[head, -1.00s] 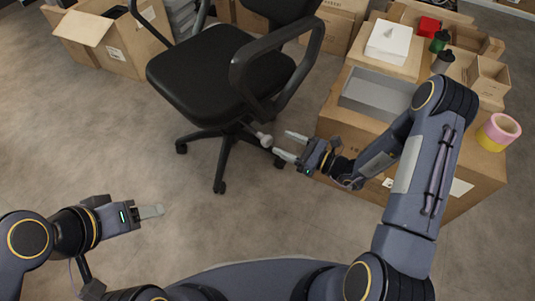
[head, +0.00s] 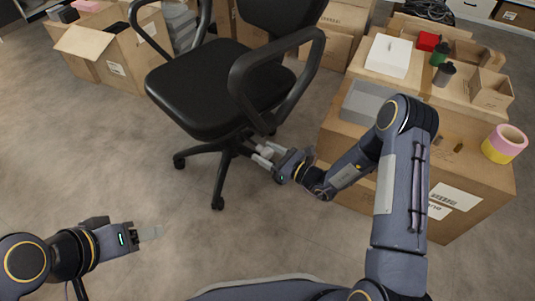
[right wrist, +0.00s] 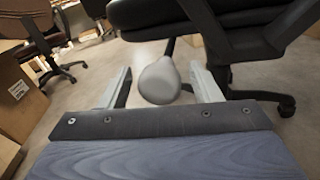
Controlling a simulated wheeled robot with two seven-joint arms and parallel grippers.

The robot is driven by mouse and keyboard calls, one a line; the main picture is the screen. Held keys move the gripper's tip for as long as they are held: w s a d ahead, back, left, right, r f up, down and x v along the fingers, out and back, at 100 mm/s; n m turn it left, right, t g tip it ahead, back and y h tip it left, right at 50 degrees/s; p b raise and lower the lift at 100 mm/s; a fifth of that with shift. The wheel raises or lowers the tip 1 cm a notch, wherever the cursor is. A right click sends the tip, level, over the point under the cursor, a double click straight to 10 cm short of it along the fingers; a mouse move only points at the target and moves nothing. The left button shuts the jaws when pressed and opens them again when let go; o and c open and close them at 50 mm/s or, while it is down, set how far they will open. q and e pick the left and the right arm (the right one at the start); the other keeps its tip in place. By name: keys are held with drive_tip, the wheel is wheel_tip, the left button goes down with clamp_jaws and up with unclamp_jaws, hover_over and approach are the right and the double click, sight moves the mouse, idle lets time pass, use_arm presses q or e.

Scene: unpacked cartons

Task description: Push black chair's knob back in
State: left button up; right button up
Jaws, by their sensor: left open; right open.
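The black chair (head: 205,85) stands on the floor in the upper middle of the head view, with its seat, armrests and wheeled base showing. Its grey rounded knob (right wrist: 160,80) sticks out from under the seat on a dark rod in the right wrist view. It also shows in the head view (head: 266,149). My right gripper (head: 264,154) is open beneath the seat's right side, with the knob between its fingers and a gap on each side. It fills the lower right wrist view (right wrist: 163,88). My left gripper (head: 150,232) is open and empty over bare floor at the lower left.
A large carton (head: 450,200) stands to the right of the chair, close to my right arm, with a pink and yellow tape roll (head: 504,144) and a grey tray (head: 368,106) on it. An open carton (head: 125,50) stands at the upper left. The floor left of the chair is clear.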

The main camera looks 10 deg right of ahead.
sight(272, 154)
clamp_jaws()
drive_tip(key=x, duration=0.4)
drive_tip(key=shift+w+d+b, duration=0.15)
drive_tip(key=shift+w+b, duration=0.2)
drive_tip(key=shift+c, duration=2)
unclamp_jaws()
drive_tip(key=o, duration=0.4)
drive_tip(key=p+v, duration=0.2)
drive_tip(key=v, duration=0.4)
drive_tip(key=shift+s+d, duration=0.2)
drive_tip(key=shift+d, duration=0.15)
drive_tip(key=shift+s+d, duration=0.3)
drive_tip(key=shift+s, duration=0.05)
